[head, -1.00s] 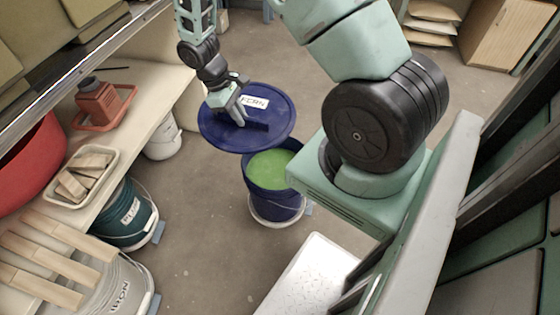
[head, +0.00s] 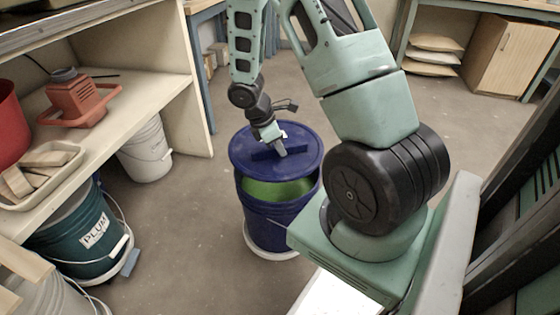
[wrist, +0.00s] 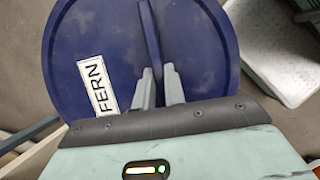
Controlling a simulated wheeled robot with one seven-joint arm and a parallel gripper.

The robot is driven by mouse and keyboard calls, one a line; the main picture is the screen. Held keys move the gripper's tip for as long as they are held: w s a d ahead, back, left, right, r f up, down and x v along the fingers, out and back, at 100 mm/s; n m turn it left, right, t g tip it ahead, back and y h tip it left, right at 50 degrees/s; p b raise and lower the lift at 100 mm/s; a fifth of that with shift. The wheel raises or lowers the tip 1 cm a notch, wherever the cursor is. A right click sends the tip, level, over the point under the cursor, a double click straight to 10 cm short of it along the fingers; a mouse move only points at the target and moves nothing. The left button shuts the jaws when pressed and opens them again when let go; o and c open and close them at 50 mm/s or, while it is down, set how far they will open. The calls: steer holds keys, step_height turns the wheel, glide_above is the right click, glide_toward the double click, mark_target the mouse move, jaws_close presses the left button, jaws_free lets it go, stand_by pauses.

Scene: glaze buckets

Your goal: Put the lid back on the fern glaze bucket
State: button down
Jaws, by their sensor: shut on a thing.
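The blue lid (head: 304,150) is in the air over the blue bucket (head: 268,222) in the head view. Green glaze (head: 275,190) shows in the gap below the lid's near edge, so the bucket is open there. Whether the lid's far edge touches the rim is hidden. My gripper (head: 279,149) is shut on the lid's bar handle (head: 258,155). In the wrist view the lid (wrist: 200,50) carries a white label (wrist: 98,86) reading FERN, and my gripper's fingers (wrist: 160,78) pinch the near end of the bar.
A teal PLUM bucket (head: 70,242) and a white bucket (head: 147,152) stand at the left by a bench. The bench holds a red-brown device (head: 78,102) and a tray of blocks (head: 70,160). The blue bucket stands on a pale base (head: 258,250). Floor around it is clear.

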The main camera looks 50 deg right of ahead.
mark_target(278, 155)
steer(key=shift+d+f, duration=0.1)
steer(key=shift+f, duration=0.2)
steer(key=shift+f, duration=0.15)
step_height(278, 155, down, 4)
steer(key=b, duration=0.5)
steer(key=shift+f+b, duration=0.45)
steer(key=shift+f, duration=0.4)
steer(key=shift+s, duration=0.1)
steer(key=shift+f, duration=0.85)
stand_by(1.7)
